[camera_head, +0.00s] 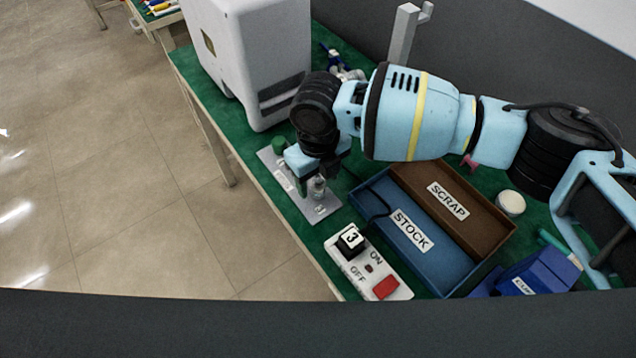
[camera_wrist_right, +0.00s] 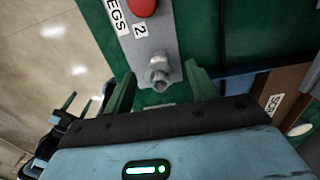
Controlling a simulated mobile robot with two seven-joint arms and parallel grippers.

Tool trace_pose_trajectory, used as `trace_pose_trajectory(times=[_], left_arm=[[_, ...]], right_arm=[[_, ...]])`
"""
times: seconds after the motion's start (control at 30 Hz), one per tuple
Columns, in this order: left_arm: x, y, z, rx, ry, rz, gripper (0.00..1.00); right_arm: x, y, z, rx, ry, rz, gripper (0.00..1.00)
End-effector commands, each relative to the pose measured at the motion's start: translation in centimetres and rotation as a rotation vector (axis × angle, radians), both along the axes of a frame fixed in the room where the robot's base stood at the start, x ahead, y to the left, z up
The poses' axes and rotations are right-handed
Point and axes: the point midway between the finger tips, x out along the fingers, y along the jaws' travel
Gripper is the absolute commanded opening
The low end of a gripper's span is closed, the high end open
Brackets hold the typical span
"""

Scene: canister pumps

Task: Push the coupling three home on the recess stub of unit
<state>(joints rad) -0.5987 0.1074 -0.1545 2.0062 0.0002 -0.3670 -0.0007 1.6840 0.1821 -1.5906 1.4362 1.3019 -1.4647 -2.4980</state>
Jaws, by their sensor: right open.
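A metal fitting with a hex base (camera_wrist_right: 158,72) stands on a grey plate (camera_wrist_right: 165,20) in the right wrist view. It also shows in the head view (camera_head: 318,187), on the same plate (camera_head: 325,208). I cannot tell whether it is the coupling three. My right gripper (camera_wrist_right: 160,88) is open, its green fingers either side of the fitting's near end with visible gaps. In the head view the gripper (camera_head: 300,178) is over the plate. Pronged dark parts (camera_wrist_right: 75,108), seemingly my left gripper, show over the floor. I cannot make out the recess stub.
The white machine (camera_head: 255,50) stands behind the plate. A switch box (camera_head: 355,262) marked 3 with a red button is in front. The blue STOCK tray (camera_head: 450,275) and brown SCRAP tray (camera_head: 485,215) sit right. A white round item (camera_head: 510,203) and blue box (camera_head: 540,275) lie farther right.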

Motion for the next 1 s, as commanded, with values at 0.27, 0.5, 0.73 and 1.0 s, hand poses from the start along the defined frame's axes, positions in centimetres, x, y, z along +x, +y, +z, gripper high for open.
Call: trace_pose_trajectory(times=[0.27, 0.5, 0.73, 1.0], left_arm=[[0.5, 0.0, 0.1, 0.0, -0.009, 0.0, 0.5], [0.6, 0.0, 0.1, 0.0, -0.009, 0.0, 0.5], [0.4, 0.0, 0.0, 0.0, -0.006, -0.001, 0.5], [-0.2, 0.0, -0.2, 0.0, 0.006, -0.001, 0.5]], right_arm=[[0.0, 0.0, 0.0, 0.0, 0.0, 0.0, 0.27], [0.0, 0.0, 0.1, 0.001, -0.001, 0.0, 0.07], [0.0, 0.0, 0.2, 0.001, -0.001, 0.0, 0.07], [0.1, 0.0, 2.1, 0.002, -0.002, 0.001, 0.03]])
